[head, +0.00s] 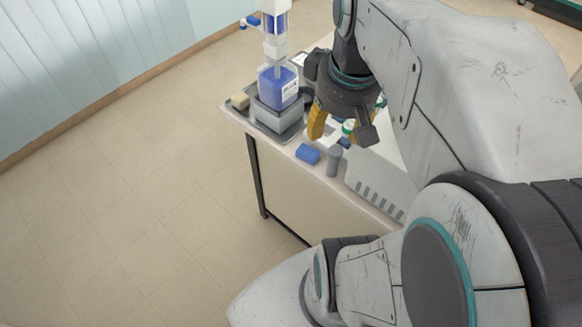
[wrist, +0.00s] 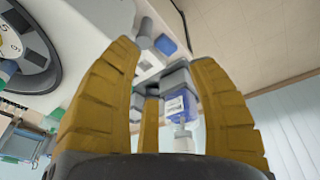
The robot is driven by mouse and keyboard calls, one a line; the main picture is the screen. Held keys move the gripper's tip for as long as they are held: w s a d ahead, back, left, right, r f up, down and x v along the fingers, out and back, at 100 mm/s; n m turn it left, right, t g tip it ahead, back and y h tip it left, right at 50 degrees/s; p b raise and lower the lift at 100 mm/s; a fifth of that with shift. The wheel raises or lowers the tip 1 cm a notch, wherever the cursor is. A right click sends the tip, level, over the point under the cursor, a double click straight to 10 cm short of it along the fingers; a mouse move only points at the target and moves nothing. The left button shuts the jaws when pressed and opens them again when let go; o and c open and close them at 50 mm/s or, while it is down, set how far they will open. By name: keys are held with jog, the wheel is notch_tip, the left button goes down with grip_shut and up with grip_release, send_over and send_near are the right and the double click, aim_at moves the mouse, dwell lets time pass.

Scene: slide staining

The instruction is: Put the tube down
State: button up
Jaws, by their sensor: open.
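A grey upright cylinder (head: 334,161), which may be the tube, stands on the table near its front edge. It also shows in the wrist view (wrist: 146,32), beyond the fingertips. My gripper (head: 338,122) has yellow fingers and hangs above the table, a little above and behind the cylinder in the head view. No other tube can be made out clearly.
A blue block (head: 308,153) lies beside the cylinder. A blue-filled container (head: 278,88) stands over a grey tray (head: 262,127) at left, near a yellowish sponge (head: 240,101). A white slotted box (head: 378,178) stands right. A round dial (wrist: 28,45) shows in the wrist view.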

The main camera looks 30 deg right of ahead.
jog(key=s+a+f, duration=0.1)
jog(key=a+f, duration=0.1)
jog(key=a, duration=0.3)
jog(key=s+a+f+n+t+y, duration=0.1)
jog(key=a+f, duration=0.2)
jog(key=a, duration=0.2)
jog(key=shift+s+t, duration=0.3)
jog(key=shift+s, duration=0.05)
jog(key=shift+d+f, duration=0.1)
